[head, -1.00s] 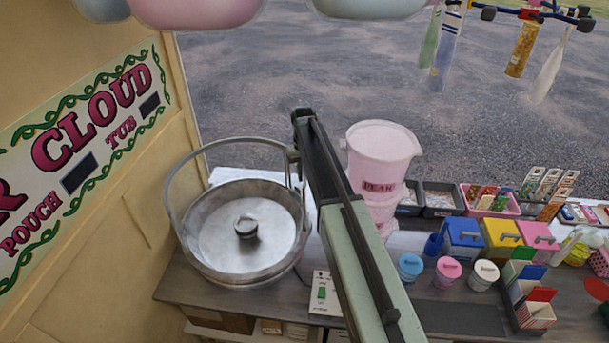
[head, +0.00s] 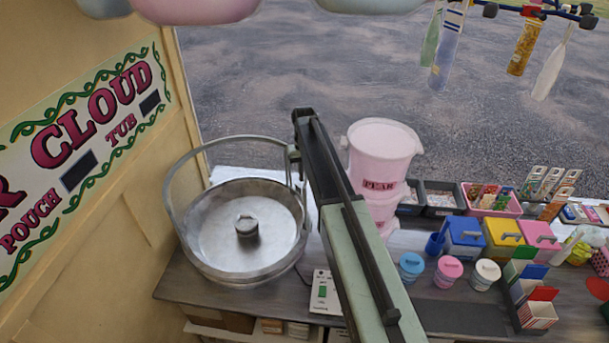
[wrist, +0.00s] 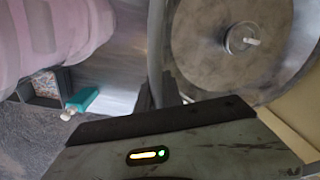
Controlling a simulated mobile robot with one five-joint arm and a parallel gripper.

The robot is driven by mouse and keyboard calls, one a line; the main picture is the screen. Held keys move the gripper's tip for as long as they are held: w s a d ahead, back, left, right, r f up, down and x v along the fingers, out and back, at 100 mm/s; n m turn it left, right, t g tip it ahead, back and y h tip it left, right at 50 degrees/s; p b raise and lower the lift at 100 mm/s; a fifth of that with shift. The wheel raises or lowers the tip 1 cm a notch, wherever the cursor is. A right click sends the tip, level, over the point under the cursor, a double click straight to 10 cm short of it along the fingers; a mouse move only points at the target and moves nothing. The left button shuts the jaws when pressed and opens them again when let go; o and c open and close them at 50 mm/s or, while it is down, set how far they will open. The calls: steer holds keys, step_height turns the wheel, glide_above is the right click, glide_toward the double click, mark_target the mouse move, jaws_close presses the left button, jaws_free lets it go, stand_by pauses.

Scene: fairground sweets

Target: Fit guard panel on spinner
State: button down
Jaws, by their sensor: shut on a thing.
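The spinner is a round metal pan (head: 206,262) on the counter at left, with a dark-capped hub (head: 246,226) in its middle. Pan and hub (wrist: 241,40) also show in the wrist view. The guard panel (head: 205,153) is a see-through curved sheet with a grey frame, standing upright around the pan's back and left. My gripper (head: 293,154) is shut on the panel's right upper edge, at the pan's back right. The arm hides part of what lies behind it. I cannot tell whether the panel's lower edge sits on the pan's rim.
Pink stacked tubs (head: 381,160) stand close right of my arm. A white switch box (head: 325,293) lies right of the pan. Lidded cups (head: 411,266), coloured boxes (head: 463,238) and a pink basket (head: 490,199) fill the right side. The signed wall (head: 100,130) is close on the left.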

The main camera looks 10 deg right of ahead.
steer(key=shift+f, duration=0.1)
steer(key=c, duration=0.9)
jaws_free()
steer(key=shift+o, duration=0.2)
step_height(320, 180, up, 6)
steer(key=p, duration=0.6)
